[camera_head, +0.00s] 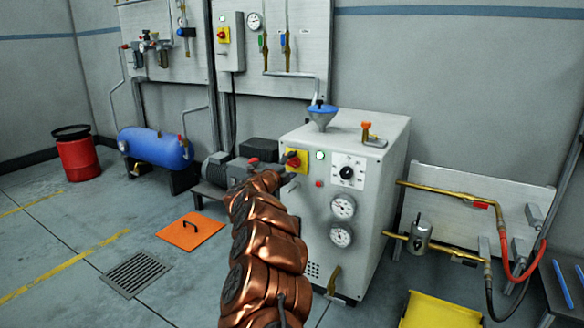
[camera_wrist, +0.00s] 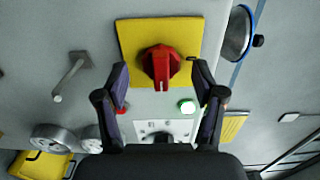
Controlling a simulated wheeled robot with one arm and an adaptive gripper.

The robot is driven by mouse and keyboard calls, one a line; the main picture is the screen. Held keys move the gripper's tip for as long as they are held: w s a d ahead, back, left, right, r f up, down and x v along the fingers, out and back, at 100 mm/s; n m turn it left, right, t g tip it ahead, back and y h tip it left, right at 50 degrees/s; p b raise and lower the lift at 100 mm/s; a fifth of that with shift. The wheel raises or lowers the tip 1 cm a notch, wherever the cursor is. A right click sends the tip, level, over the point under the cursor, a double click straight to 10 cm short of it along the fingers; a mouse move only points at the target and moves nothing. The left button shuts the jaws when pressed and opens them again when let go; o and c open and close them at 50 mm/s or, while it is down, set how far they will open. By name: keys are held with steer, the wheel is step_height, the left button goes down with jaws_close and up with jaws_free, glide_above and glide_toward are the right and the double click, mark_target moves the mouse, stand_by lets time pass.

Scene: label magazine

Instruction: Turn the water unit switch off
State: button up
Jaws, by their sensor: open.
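The water unit (camera_head: 362,215) is a pale grey cabinet in the middle of the head view. Its switch is a red knob (camera_head: 293,161) on a yellow plate (camera_head: 302,155), partly hidden behind my arm. In the wrist view the red knob (camera_wrist: 160,66) sits on the yellow plate (camera_wrist: 186,35), its raised handle running roughly up and down the picture. My gripper (camera_wrist: 160,76) is open and empty, with one dark finger on each side of the knob and gaps to both. Whether the fingertips touch the plate I cannot tell.
A lit green lamp (camera_wrist: 186,106) and a red button (camera_head: 319,184) are close to the switch. A black dial (camera_head: 347,172), gauges (camera_head: 343,207) and a blue funnel (camera_head: 322,113) are on the unit. A similar red switch (camera_head: 223,34) is on the wall panel.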

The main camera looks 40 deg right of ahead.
steer(key=shift+w+d, duration=0.15)
steer(key=shift+d, duration=0.45)
steer(key=shift+r, duration=0.1)
steer(key=c, duration=1.1)
